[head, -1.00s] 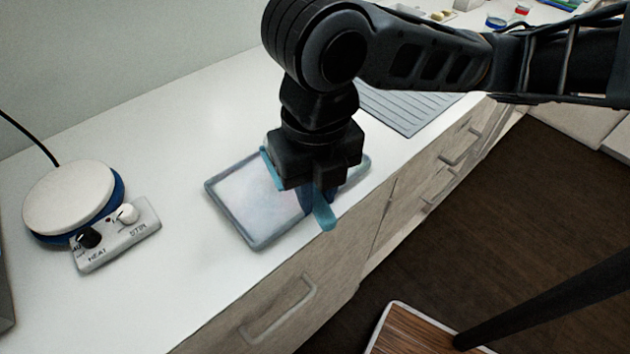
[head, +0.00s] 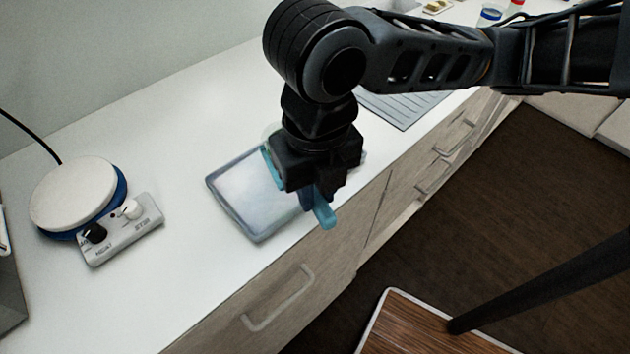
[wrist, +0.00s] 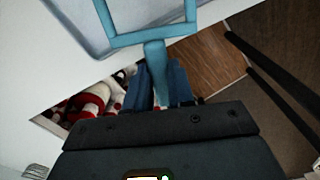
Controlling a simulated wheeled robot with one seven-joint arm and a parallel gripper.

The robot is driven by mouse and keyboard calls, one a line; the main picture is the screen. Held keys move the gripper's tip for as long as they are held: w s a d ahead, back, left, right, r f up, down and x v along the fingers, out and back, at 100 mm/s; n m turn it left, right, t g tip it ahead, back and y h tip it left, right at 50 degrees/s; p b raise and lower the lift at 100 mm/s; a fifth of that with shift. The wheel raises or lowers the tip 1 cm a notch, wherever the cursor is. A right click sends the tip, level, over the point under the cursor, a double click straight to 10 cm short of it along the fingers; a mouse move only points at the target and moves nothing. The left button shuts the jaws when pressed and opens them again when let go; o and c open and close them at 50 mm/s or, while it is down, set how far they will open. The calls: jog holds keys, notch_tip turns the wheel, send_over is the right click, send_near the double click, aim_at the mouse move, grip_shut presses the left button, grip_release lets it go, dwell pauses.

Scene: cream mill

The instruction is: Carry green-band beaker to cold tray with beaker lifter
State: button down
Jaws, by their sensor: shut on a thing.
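My gripper (wrist: 158,88) is shut on the handle of the teal beaker lifter (wrist: 154,58). In the wrist view the lifter's square frame reaches ahead over the tray, and I see no beaker inside the visible part. In the head view the handle end (head: 325,215) sticks out below my gripper, over the counter's front edge. The shallow blue-grey tray (head: 232,190) with a pale, frosty floor lies under my gripper, its right part hidden. A faint, clear rounded shape (head: 269,131) shows behind my gripper; I cannot tell whether it is the green-band beaker. No green band is visible.
A white hotplate (head: 73,192) with a knobbed control box (head: 121,230) stands at left. A grey ribbed mat (head: 402,106) lies behind my gripper. A blue-banded vessel (head: 488,16) stands at the far end. The counter between hotplate and tray is clear.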

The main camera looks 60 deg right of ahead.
jog(key=shift+s+a+p, duration=0.6)
jog(key=shift+s+p, duration=0.25)
jog(key=shift+p, duration=0.7)
dwell(0.4)
